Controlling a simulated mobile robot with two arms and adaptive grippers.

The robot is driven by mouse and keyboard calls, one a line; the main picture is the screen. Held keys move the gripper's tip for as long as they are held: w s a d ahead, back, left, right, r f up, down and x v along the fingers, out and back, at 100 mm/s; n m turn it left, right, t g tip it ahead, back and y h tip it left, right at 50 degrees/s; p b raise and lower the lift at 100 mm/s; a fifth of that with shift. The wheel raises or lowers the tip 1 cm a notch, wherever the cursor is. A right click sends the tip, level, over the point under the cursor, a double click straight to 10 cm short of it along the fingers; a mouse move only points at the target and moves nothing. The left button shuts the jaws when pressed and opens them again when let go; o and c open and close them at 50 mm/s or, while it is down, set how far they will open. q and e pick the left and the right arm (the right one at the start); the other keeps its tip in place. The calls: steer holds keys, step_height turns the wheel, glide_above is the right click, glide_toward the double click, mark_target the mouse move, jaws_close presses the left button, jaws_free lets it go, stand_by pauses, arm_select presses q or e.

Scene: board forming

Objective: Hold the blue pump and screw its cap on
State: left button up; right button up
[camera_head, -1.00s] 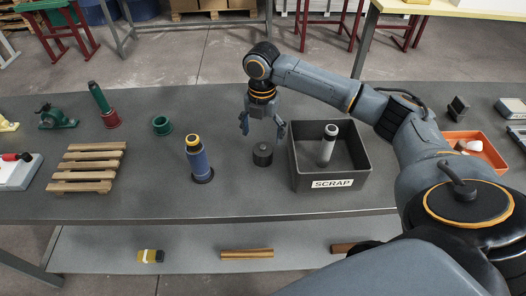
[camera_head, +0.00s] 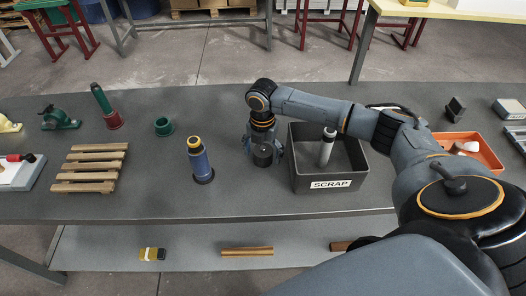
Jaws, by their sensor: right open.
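The blue pump (camera_head: 199,163) stands upright on the grey bench, with a yellow ring at its top and a dark base under it. The black cap (camera_head: 263,156) sits on the bench to the right of the pump. My right gripper (camera_head: 263,153) is lowered over the cap, pointing down. Its fingers are open, one on each side of the cap. I cannot tell whether they touch it. My left gripper is not in view.
A dark SCRAP bin (camera_head: 330,184) with a grey-white cylinder (camera_head: 326,148) stands close right of the gripper. A wooden pallet (camera_head: 90,168), a green ring (camera_head: 163,126) and a green-and-red part (camera_head: 104,107) are at left. An orange tray (camera_head: 478,150) is at right.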

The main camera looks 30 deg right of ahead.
mark_target(262, 151)
steer(key=shift+f, duration=0.1)
steer(key=c, duration=1.3)
steer(key=shift+o, duration=0.2)
steer(key=shift+w+r, duration=0.1)
steer(key=shift+r, duration=0.4)
step_height(262, 151, up, 2)
steer(key=shift+r+b, duration=0.2)
steer(key=shift+b, duration=0.1)
steer(key=s+a+r+b, duration=0.2)
steer(key=s+a+r, duration=0.7)
steer(key=a, duration=0.1)
steer(key=shift+s+r, duration=0.35)
steer(key=shift+s, duration=0.05)
